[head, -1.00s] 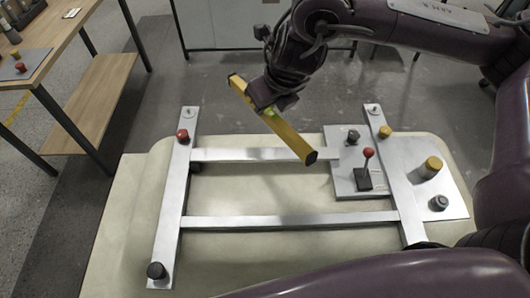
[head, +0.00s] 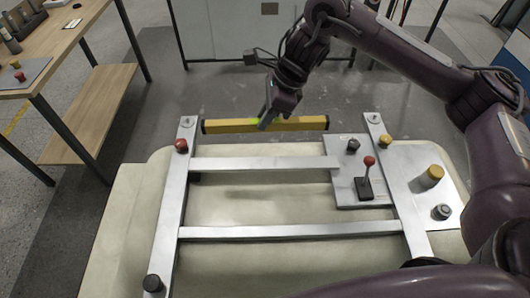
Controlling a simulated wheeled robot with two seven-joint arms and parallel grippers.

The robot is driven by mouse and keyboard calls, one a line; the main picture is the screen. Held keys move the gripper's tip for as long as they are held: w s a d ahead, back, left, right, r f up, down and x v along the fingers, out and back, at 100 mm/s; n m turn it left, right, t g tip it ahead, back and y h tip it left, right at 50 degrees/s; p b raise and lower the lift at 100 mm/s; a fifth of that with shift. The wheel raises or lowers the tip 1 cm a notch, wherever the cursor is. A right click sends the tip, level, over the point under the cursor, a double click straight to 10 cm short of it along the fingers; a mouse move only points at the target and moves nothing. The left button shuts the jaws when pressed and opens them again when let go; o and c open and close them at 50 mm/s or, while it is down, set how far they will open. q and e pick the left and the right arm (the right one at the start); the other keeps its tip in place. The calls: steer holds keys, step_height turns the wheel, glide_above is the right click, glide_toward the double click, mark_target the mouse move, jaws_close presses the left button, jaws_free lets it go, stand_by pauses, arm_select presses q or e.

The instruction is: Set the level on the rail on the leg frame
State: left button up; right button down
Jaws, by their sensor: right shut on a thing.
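The level (head: 230,126) is a long yellow bar with black ends. My right gripper (head: 266,122) is shut on it near its middle. The level hangs level and crosswise, over the far edge of the bathtub shell, and appears above and beyond the far rail (head: 260,164). The leg frame (head: 171,220) is silver, with two long side bars and two cross rails, and lies on the cream shell. The near rail (head: 290,231) runs parallel to the far one. My left gripper is not in view.
A grey plate (head: 345,190) with a red-knobbed lever (head: 368,172) sits by the frame's right side. A yellow knob (head: 432,176) and dark knobs stand nearby. A red knob (head: 181,146) and a black knob (head: 153,284) sit on the left bar. A wooden table (head: 70,40) stands at far left.

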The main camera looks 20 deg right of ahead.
steer(key=shift+f+p, duration=0.85)
steer(key=shift+f, duration=5.75)
steer(key=shift+f+b, duration=0.2)
steer(key=shift+b, duration=0.15)
steer(key=c, duration=1.3)
jaws_free()
